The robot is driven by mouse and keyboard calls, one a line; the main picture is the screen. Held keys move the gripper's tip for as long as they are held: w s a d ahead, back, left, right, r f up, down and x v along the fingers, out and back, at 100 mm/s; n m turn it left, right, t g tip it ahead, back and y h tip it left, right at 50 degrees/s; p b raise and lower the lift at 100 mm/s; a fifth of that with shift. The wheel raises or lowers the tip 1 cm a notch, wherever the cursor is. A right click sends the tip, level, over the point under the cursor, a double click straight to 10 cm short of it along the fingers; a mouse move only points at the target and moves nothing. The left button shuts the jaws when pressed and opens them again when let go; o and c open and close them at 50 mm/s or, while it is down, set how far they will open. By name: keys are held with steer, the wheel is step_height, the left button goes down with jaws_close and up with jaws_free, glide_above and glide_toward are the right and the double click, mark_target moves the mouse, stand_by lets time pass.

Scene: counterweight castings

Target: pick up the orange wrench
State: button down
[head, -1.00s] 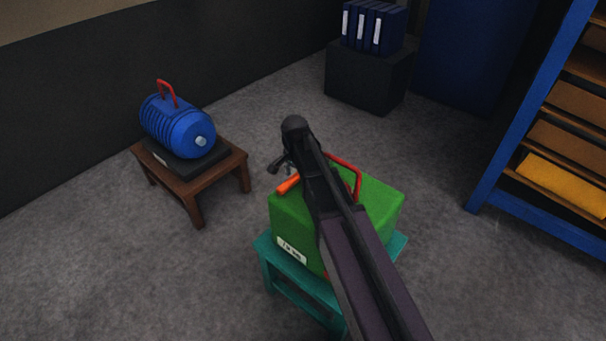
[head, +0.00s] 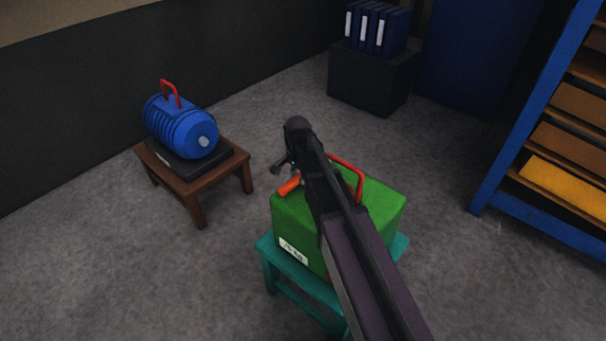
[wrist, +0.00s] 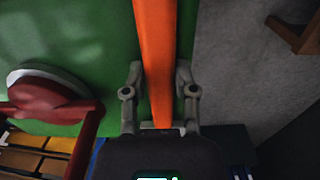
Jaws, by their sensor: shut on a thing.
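The orange wrench (head: 290,186) shows as a short bright piece beside my arm, at the far left edge of the green block (head: 375,200); my arm hides the rest. In the wrist view the wrench (wrist: 155,45) runs upright through the middle of the picture, between both fingers. My gripper (wrist: 157,78) is shut on it. In the head view my gripper (head: 283,165) is partly hidden by my own wrist. I cannot tell whether the wrench touches the block's top.
The green block has a red handle (head: 347,168) close to my arm and sits on a teal stool (head: 300,287). A blue ribbed casting (head: 180,127) stands on a brown stool (head: 215,172) at left. A blue shelf rack (head: 535,110) is at right.

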steer(key=shift+r, duration=0.15)
step_height(320, 180, up, 10)
steer(key=p, duration=1)
stand_by(0.7)
step_height(320, 180, up, 30)
steer(key=p, duration=3)
steer(key=shift+f, duration=0.2)
